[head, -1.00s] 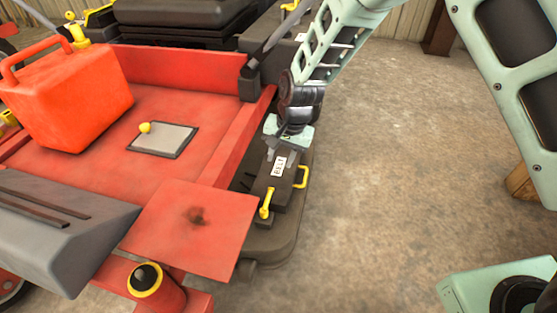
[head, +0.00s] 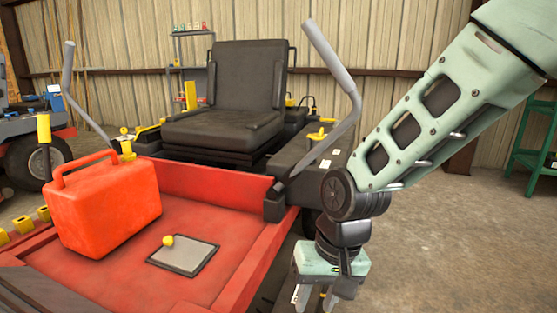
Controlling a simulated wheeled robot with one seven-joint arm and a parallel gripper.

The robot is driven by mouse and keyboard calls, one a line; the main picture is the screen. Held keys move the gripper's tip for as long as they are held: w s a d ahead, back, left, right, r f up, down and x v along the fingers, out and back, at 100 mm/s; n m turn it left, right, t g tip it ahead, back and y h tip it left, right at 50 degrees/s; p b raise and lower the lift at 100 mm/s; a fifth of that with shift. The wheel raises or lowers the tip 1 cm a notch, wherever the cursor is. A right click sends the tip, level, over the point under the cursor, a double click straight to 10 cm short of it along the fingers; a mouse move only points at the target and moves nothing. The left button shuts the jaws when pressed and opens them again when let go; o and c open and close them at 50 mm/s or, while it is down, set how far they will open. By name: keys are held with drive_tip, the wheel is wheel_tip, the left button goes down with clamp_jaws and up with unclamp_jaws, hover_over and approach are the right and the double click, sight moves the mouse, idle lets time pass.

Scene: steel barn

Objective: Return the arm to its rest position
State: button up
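My gripper (head: 315,298) hangs at the lower middle of the head view, at the end of my pale green arm, and points down. It is beside the right edge of the red mower deck (head: 130,286). Its two fingers show at the bottom edge of the picture and stand apart. A small white label shows at the left finger. The space between the fingers is partly cut off by the picture edge, but I see nothing held there.
A red fuel can (head: 103,206) stands on the deck, left of a grey plate (head: 184,256) with a yellow knob (head: 167,240). The mower's black seat (head: 225,100) and grey control levers (head: 333,68) rise behind. Open concrete floor (head: 450,240) lies to the right. A green stand (head: 535,150) is at the far right.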

drive_tip(key=s+d+r+n+h, duration=0.1)
drive_tip(key=s+d+r+n, duration=0.25)
drive_tip(key=s, duration=0.45)
drive_tip(key=s+d+r+n+h, duration=0.1)
drive_tip(key=s+d+r+n, duration=0.2)
drive_tip(key=s, duration=0.4)
wheel_tip(320, 180, up, 34)
drive_tip(key=d+p, duration=0.1)
drive_tip(key=p, duration=3.4)
drive_tip(key=shift+f+m, duration=0.1)
drive_tip(key=shift+m, duration=0.15)
